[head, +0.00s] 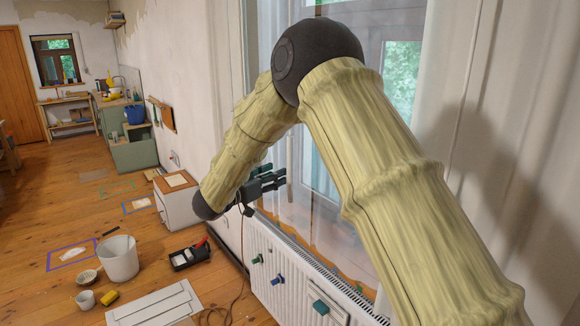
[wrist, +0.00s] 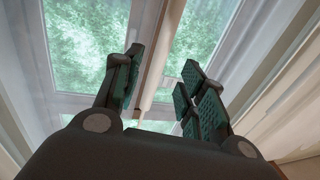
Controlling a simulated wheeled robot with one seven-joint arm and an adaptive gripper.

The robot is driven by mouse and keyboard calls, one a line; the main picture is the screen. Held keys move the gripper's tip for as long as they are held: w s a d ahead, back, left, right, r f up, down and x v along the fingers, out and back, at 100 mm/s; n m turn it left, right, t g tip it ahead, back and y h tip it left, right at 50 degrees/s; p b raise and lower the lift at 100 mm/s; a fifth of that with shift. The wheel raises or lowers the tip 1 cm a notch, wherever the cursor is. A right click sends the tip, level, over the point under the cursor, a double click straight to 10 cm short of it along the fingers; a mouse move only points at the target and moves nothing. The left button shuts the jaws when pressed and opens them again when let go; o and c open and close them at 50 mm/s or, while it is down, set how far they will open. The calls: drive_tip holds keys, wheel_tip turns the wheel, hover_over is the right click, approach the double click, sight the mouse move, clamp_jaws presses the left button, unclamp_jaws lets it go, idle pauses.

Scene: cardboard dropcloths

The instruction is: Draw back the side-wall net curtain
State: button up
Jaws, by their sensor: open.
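The side-wall window (head: 400,70) stands behind my arm, with greenery outside. Pale, thin net curtain cloth (head: 442,65) hangs at its right side, partly hidden by my arm. In the wrist view pale folds of cloth (wrist: 272,75) run down the right side of the glass. My gripper (head: 277,180) is in front of the window, above the radiator. In the wrist view my gripper (wrist: 160,90) is open, with teal pads apart. A narrow beige upright strip (wrist: 160,55) shows between the fingers; I cannot tell whether it is curtain edge or window frame. No contact is clear.
A white radiator (head: 285,268) with coloured knobs stands below the window. A white cabinet (head: 177,202) is left of my gripper. A white bucket (head: 119,260), paint tray (head: 190,256) and cable (head: 228,305) lie on the floor. Open wooden floor lies further left.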

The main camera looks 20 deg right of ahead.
sight(288, 169)
drive_tip(key=p+x, duration=0.2)
drive_tip(key=x, duration=0.6)
clamp_jaws()
